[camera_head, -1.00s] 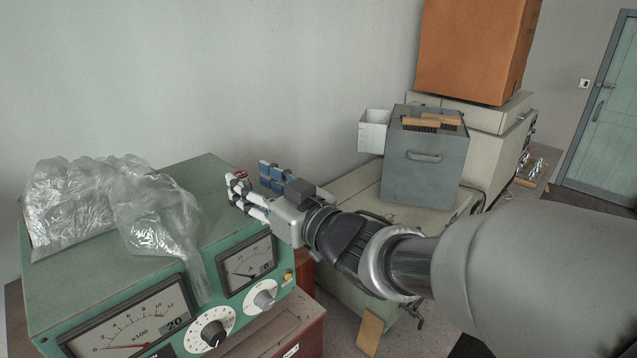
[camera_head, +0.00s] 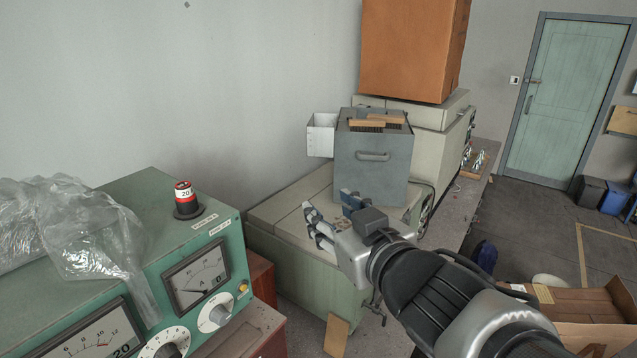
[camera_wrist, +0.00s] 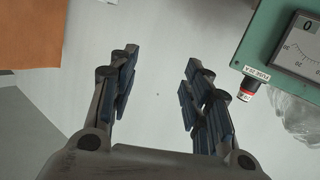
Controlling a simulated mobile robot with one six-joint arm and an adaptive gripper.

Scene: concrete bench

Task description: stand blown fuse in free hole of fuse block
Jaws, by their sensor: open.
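A red and white fuse (camera_head: 184,193) marked 20 stands upright in a black round holder (camera_head: 188,212) on top of the green meter box (camera_head: 150,190), at left in the head view. It also shows at the right of the wrist view (camera_wrist: 246,91), beside a small label. My gripper (camera_head: 328,203) is open and empty, well to the right of the fuse and in front of the grey box. Its fingers spread wide in the wrist view (camera_wrist: 158,75), with only pale wall between them. I cannot make out a fuse block with a free hole.
Clear plastic wrap (camera_head: 75,235) lies on the left of the meter box. A grey handled box (camera_head: 372,165) stands on a beige cabinet (camera_head: 300,225), with a white open bin (camera_head: 321,135) beside it. Small shiny items (camera_head: 478,160) sit on the far bench. An open carton (camera_head: 585,310) is at lower right.

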